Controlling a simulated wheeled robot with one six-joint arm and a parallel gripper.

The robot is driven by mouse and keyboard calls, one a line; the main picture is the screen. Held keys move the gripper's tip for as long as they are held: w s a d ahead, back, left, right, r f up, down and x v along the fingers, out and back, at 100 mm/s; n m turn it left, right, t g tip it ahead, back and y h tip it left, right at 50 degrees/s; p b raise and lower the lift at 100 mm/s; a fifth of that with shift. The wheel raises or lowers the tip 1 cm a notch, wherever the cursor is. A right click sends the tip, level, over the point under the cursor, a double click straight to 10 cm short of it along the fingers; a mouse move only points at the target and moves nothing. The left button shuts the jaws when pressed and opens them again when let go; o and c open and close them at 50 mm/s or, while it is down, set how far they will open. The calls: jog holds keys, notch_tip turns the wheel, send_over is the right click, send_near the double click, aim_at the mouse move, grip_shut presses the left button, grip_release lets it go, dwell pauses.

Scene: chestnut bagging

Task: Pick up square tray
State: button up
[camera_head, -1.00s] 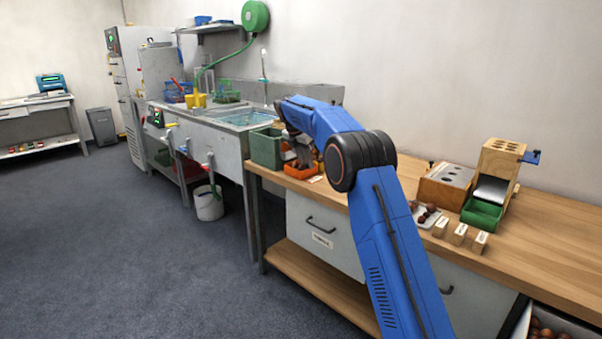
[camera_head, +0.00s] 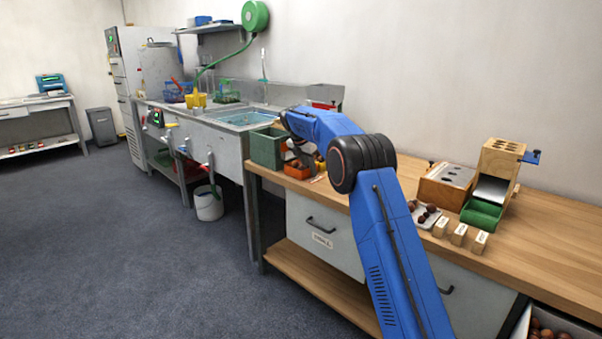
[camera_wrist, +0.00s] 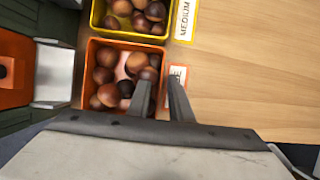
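The square tray is probably the orange tray (camera_wrist: 90,72), which holds several chestnuts and one darker, almost black piece. It sits on the wooden bench and also shows in the head view (camera_head: 297,174), partly behind my arm. My gripper (camera_wrist: 158,84) points at its right wall in the wrist view. One finger is over the inside and the other is outside the wall, with a gap between them. Whether the fingers touch the wall cannot be told. In the head view my gripper is mostly hidden by my blue arm.
A yellow tray (camera_wrist: 94,18) of chestnuts with a MEDIUM label (camera_wrist: 185,18) adjoins the orange one. A green bin (camera_head: 266,149) stands at its left. A white tray (camera_head: 421,221) with chestnuts and wooden blocks (camera_head: 459,234) lie further right.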

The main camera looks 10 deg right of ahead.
grip_shut()
dwell(0.9)
jog(key=shift+r, duration=0.1)
dwell(0.4)
jog(key=shift+r, duration=3.55)
jog(key=s+d, duration=1.1)
jog(key=s, duration=0.5)
jog(key=shift+d, duration=0.4)
jog(key=shift+s, duration=0.1)
